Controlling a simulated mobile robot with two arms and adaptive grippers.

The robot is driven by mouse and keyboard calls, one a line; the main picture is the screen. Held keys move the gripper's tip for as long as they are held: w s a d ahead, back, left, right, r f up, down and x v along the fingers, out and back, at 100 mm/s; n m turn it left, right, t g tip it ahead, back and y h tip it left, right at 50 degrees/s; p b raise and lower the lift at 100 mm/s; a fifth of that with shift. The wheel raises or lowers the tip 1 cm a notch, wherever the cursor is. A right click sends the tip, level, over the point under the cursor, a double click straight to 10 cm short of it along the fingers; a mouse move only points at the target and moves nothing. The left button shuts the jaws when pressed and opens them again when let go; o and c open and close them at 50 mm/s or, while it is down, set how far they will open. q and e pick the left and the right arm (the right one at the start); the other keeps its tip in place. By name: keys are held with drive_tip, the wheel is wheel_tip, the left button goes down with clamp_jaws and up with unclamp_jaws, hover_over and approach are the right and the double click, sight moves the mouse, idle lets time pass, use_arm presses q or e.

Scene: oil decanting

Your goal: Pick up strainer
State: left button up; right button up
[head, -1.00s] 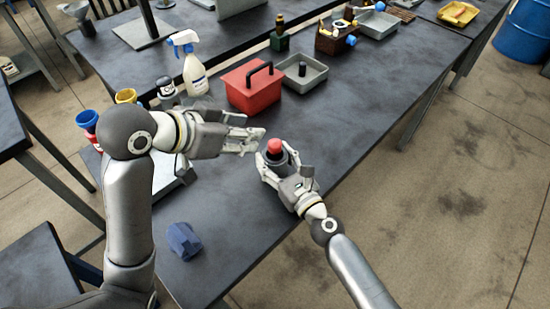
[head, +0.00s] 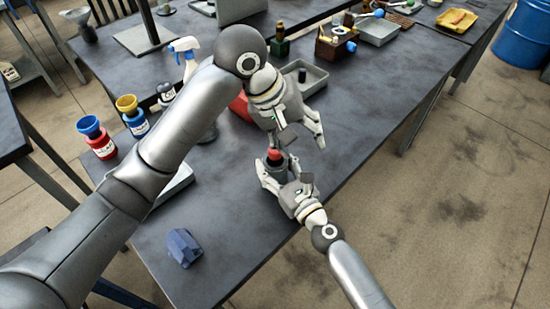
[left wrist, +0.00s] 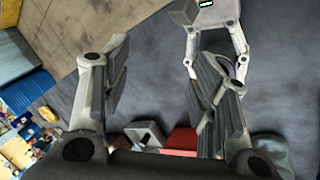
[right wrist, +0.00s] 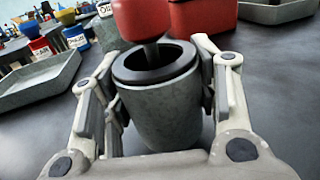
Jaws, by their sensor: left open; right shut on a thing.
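My right gripper (head: 279,177) is shut on a grey cup (right wrist: 160,110) with a dark inner rim, and its fingers press both sides. The cup is upright at the table's near edge. A red-topped piece (head: 274,155) with a short stem stands in the cup's mouth; it shows large in the right wrist view (right wrist: 145,20). I cannot tell whether this is the strainer; nothing else is clearly one. My left gripper (head: 300,138) is open and empty, just above and behind the red top. In the left wrist view its spread fingers (left wrist: 160,90) partly hide the right hand.
A red toolbox (head: 240,106) is partly hidden behind my left arm. A grey tray (head: 312,82) and a spray bottle (head: 186,50) stand further back. Bottles with blue (head: 88,124) and yellow (head: 127,102) funnels are at left. A blue crumpled thing (head: 184,247) lies near the front.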

use_arm(q)
drive_tip(key=w+n+y, duration=0.1)
drive_tip(key=n+y, duration=0.1)
drive_tip(key=n, duration=0.1)
drive_tip(key=n+g+y, duration=0.1)
drive_tip(key=n+y, duration=0.2)
drive_tip(key=n, duration=0.6)
approach(275, 152)
drive_tip(key=w, duration=0.1)
drive_tip(key=shift+n, duration=0.3)
wheel_tip(275, 152, down, 6)
drive_tip(key=shift+w+d, duration=0.1)
drive_tip(key=shift+w+f, duration=0.1)
drive_tip(key=shift+f, duration=2.5)
